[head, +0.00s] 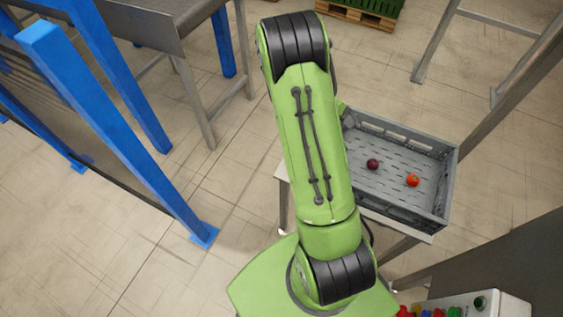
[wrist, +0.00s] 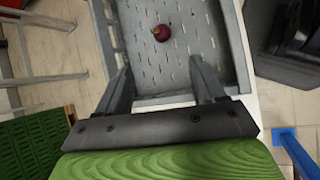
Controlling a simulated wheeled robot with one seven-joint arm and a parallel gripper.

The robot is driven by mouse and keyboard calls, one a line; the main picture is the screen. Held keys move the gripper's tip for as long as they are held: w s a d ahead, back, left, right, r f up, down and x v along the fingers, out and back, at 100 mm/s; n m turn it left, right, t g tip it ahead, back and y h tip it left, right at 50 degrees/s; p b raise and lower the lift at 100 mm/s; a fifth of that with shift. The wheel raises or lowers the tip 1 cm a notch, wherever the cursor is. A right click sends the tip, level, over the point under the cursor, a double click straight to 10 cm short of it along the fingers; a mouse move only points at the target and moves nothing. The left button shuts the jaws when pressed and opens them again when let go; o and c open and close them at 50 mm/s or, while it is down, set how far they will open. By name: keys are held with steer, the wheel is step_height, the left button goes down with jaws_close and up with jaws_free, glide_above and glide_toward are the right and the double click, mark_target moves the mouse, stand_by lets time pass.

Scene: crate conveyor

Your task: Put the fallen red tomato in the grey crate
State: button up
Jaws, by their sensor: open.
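The red tomato (head: 412,181) lies on the floor of the grey crate (head: 404,130), toward its right side. A dark purple round item, like an onion (head: 372,164), lies to its left, apart from it. My gripper (wrist: 162,78) is open in the wrist view, with nothing between its fingers. Its fingers point toward the crate, whose wall (wrist: 236,45) shows at the right, and the purple item (wrist: 161,32) shows beyond the fingertips. The tomato is not seen in the wrist view. My green arm hides the gripper and the crate's left part in the head view.
The crate stands on a light table (head: 283,172). Blue posts (head: 115,130) and a steel table (head: 150,18) stand at the left. A green crate (head: 378,6) on a wooden pallet is at the top. A button panel (head: 470,306) is at the bottom right.

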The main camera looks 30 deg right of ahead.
steer(key=a+r+m+t+y, duration=0.35)
steer(key=a+r+t, duration=0.25)
steer(key=a+r, duration=1.05)
steer(key=s+a+r+t+y, duration=0.3)
steer(key=s+a+r, duration=0.1)
steer(key=s+a, duration=0.5)
steer(key=shift+s+a+r+t, duration=0.15)
steer(key=shift+s+a+t, duration=0.25)
steer(key=shift+a, duration=0.8)
